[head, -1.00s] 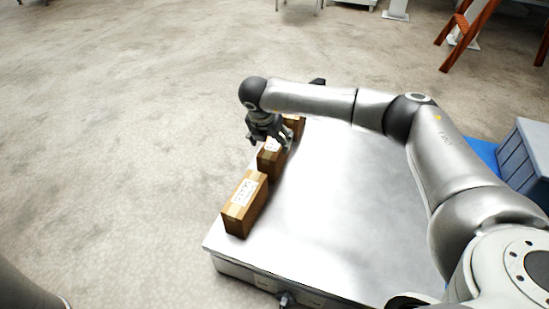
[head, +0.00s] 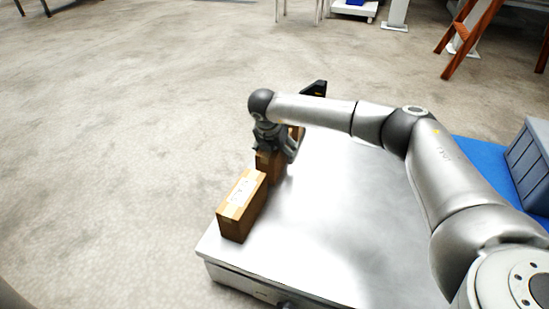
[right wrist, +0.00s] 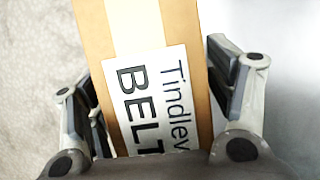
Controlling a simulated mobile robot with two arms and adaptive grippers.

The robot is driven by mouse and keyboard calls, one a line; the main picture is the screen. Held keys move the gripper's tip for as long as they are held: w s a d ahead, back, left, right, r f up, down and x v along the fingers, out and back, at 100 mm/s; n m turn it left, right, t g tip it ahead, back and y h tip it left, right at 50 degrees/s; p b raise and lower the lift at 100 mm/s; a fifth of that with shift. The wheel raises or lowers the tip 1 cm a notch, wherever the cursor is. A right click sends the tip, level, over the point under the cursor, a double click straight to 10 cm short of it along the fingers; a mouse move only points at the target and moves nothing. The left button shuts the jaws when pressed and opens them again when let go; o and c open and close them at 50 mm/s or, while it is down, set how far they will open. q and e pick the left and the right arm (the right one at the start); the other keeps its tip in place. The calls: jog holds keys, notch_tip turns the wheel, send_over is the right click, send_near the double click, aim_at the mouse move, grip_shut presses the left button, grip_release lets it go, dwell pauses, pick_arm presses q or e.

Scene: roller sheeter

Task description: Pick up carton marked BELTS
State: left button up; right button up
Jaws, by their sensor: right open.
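The carton marked BELTS (right wrist: 120,20) is brown with pale tape and a white label reading "Tindley" and "BELT", the rest cut off. In the head view it is the middle carton (head: 268,170), at the left edge of the metal table (head: 340,215), mostly hidden by my right gripper (head: 276,152). My right gripper is open, pointing down over it. In the right wrist view its fingers stand on either side of the carton, with a visible gap at the right; contact at the left is unclear. My left gripper is not in view.
A labelled brown carton (head: 241,206) stands nearer on the table's left edge. Another carton (head: 299,131) shows partly behind the gripper, near a black object (head: 315,88). A grey-blue crate (head: 531,165) is at the right. The table's middle is clear.

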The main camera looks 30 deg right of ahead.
jog(key=shift+f, duration=0.2)
dwell(0.6)
jog(key=c, duration=1.1)
jog(key=shift+c, duration=0.2)
jog(key=shift+r, duration=0.1)
